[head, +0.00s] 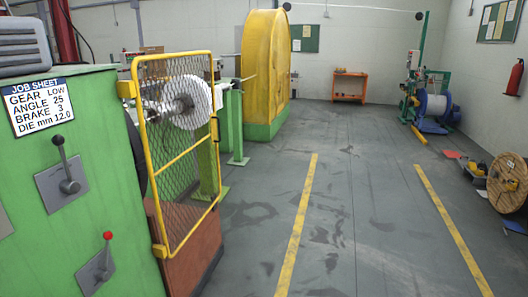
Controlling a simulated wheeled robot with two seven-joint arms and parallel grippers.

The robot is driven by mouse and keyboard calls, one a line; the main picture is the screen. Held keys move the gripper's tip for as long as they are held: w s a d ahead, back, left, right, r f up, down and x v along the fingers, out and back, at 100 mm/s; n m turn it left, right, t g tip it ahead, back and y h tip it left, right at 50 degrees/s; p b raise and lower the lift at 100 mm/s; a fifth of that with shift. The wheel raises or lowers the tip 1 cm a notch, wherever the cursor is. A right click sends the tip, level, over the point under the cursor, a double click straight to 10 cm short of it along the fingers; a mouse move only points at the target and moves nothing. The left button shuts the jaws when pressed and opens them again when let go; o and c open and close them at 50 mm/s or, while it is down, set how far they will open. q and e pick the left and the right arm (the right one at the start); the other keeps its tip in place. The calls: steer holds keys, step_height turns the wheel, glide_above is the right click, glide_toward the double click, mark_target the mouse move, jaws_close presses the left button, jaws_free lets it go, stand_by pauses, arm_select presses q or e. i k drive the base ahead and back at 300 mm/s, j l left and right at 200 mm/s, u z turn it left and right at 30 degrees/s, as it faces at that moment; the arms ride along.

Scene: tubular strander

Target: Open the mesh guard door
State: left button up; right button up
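The mesh guard door (181,158) has a yellow tube frame with wire mesh and a middle bar. It stands upright at left of centre in the head view, beside the green cabinet (95,190). Yellow hinge blocks join its left edge to the cabinet side. A small handle shows on its right edge. Through the mesh I see a white reel and a shiny metal shaft. The door appears to cover the machine opening; I cannot tell whether its right edge touches a post. Neither of my grippers is in view.
The cabinet carries a job sheet (38,104), a black-knobbed lever (68,185) and a red-knobbed lever (105,255). A yellow wheel housing (262,70) stands behind. The grey floor between the yellow lines is clear. A wooden reel (509,184) stands at right.

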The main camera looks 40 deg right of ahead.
mark_target(213, 118)
steer(key=z, duration=0.9)
steer(key=i+l, duration=0.45)
steer(key=i, duration=0.25)
steer(key=z, duration=0.05)
